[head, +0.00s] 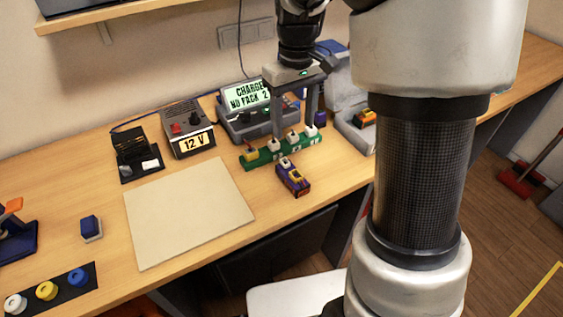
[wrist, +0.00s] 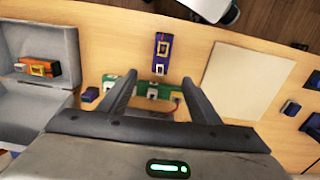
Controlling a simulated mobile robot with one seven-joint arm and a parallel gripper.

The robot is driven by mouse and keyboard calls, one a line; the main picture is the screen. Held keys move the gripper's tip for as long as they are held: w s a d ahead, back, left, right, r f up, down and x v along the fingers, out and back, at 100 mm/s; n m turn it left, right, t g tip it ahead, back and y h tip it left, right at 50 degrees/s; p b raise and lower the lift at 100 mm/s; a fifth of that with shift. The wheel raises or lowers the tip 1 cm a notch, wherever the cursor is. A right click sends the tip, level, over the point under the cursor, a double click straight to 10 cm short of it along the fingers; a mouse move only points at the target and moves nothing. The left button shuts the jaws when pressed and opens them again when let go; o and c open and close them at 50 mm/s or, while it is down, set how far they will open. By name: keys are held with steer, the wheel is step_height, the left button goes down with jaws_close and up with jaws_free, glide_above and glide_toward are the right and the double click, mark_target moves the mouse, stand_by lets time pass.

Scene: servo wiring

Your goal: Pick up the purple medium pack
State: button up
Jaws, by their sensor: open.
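The purple medium pack (head: 293,177) lies on the bench just in front of a green connector strip (head: 262,157). In the wrist view the pack (wrist: 161,66) shows just beyond the fingertips, with the green strip (wrist: 111,87) partly hidden behind the fingers. My gripper (head: 294,131) is open, pointing down above or behind the strip; its exact height is hard to tell. In the wrist view the gap between my fingers (wrist: 158,78) is empty of the pack.
A charger (head: 240,124) reading "CHARGE NO PACK 2" stands behind the strip, beside a 12 V supply (head: 189,141). An open grey case (wrist: 35,112) holds an orange-red pack (wrist: 38,68). A beige mat (head: 187,210) lies left of the purple pack. A small blue block (head: 91,226) stands farther left.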

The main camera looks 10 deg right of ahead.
mark_target(293, 170)
step_height(293, 170, down, 12)
steer(key=shift+f+b, duration=0.1)
steer(key=shift+b, duration=0.45)
steer(key=shift+s+f, duration=0.15)
steer(key=shift+f, duration=0.75)
steer(key=shift+s+f, duration=0.2)
steer(key=shift+f, duration=0.7)
steer(key=shift+s+f, duration=0.15)
steer(key=shift+f, duration=0.75)
steer(key=shift+c, duration=0.5)
steer(key=shift+r, duration=0.1)
jaws_close()
